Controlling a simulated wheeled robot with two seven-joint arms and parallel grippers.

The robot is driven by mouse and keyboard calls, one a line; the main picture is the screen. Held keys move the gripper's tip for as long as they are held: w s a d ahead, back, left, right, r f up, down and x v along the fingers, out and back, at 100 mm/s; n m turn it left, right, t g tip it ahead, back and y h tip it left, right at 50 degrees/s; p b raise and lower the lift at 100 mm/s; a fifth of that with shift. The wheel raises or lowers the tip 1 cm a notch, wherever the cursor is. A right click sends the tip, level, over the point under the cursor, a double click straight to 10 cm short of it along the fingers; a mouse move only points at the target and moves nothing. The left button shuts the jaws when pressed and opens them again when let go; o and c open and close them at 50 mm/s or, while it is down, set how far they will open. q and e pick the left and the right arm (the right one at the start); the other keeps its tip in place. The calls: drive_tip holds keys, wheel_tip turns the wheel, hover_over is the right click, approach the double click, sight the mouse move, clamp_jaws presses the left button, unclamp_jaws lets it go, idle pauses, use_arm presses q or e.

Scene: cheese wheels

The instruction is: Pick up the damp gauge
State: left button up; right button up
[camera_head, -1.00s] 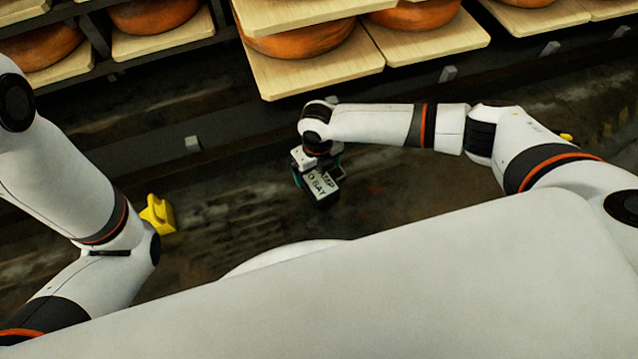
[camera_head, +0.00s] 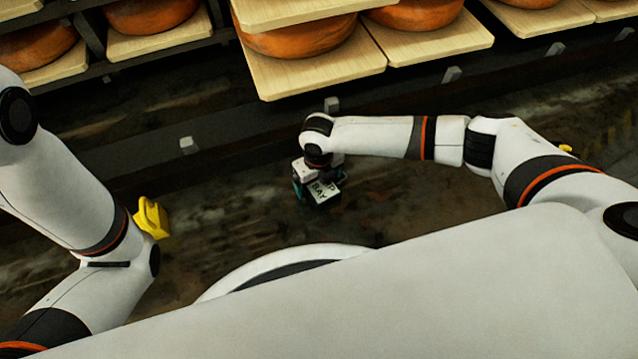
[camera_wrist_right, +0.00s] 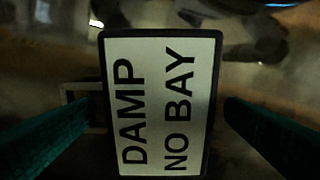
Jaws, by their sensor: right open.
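The damp gauge (camera_wrist_right: 160,105) is a dark block with a pale label reading "DAMP NO BAY". In the right wrist view it lies between the two green fingers of my right gripper (camera_wrist_right: 160,125), with gaps on both sides. My right gripper is open. In the head view the gauge (camera_head: 324,191) shows just below and right of my right gripper (camera_head: 317,187), partly covered by the wrist. A thin pale bracket shows at the gauge's left side in the wrist view. My left arm is at the left of the head view; its gripper is out of view.
Wooden shelf boards (camera_head: 310,78) with orange cheese wheels (camera_head: 305,40) overhang the floor behind my right wrist. A yellow object (camera_head: 152,217) is beside my left arm. The dark floor (camera_head: 230,215) between the arms is mostly clear.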

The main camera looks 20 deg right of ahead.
sight(318, 183)
idle(0.3)
drive_tip(key=c, duration=1.2)
drive_tip(key=shift+c, duration=0.2)
wheel_tip(318, 183, up, 10)
drive_tip(key=p, duration=0.7)
drive_tip(key=shift+r+p, duration=0.25)
drive_tip(key=shift+p, duration=0.1)
